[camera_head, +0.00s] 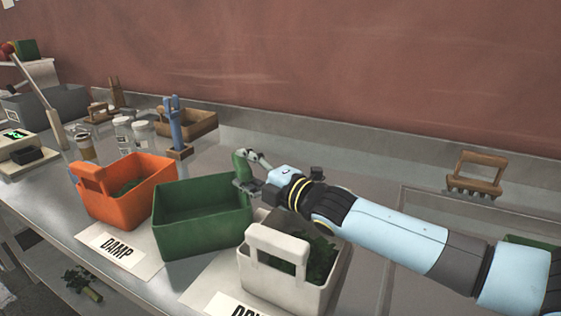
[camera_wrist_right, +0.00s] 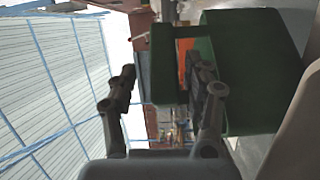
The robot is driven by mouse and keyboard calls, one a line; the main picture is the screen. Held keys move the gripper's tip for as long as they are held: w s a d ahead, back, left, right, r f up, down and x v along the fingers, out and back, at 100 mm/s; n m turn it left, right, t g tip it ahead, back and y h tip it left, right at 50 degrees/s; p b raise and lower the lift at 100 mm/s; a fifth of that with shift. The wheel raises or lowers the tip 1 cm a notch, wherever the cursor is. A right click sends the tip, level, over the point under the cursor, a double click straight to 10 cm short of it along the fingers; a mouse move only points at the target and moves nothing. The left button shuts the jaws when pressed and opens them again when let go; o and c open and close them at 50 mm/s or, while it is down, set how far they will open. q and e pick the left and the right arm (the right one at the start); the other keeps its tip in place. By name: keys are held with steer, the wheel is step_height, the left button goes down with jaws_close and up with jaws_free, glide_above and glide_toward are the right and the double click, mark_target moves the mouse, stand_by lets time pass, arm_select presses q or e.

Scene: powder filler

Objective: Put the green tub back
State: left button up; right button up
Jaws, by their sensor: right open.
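The green tub (camera_head: 200,218) stands upright on the bench between the orange tub and the white tub. It looks empty. Its upright green handle (camera_head: 241,165) is at its right end, next to my right gripper (camera_head: 248,172). The right gripper is open at this handle; the head view does not show clearly whether it touches. In the right wrist view the green tub (camera_wrist_right: 255,65) fills the upper right, and its handle shows partly behind one finger of the open right gripper (camera_wrist_right: 165,90). My left gripper is in neither view.
The orange tub (camera_head: 133,205) stands left, behind a DAMP label (camera_head: 118,251). The white tub (camera_head: 292,288) with dark green leaves stands close in front of my right wrist. A blue-handled tool (camera_head: 175,125) and jars (camera_head: 124,131) stand behind. A wooden-handled rake (camera_head: 478,175) is far right.

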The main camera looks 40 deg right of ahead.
steer(key=s+p, duration=0.4)
steer(key=s, duration=0.1)
steer(key=s+p, duration=0.1)
steer(key=s, duration=0.2)
steer(key=shift+s+d+r+p, duration=0.1)
steer(key=shift+d+p, duration=0.15)
steer(key=shift+p, duration=0.15)
steer(key=shift+s, duration=0.65)
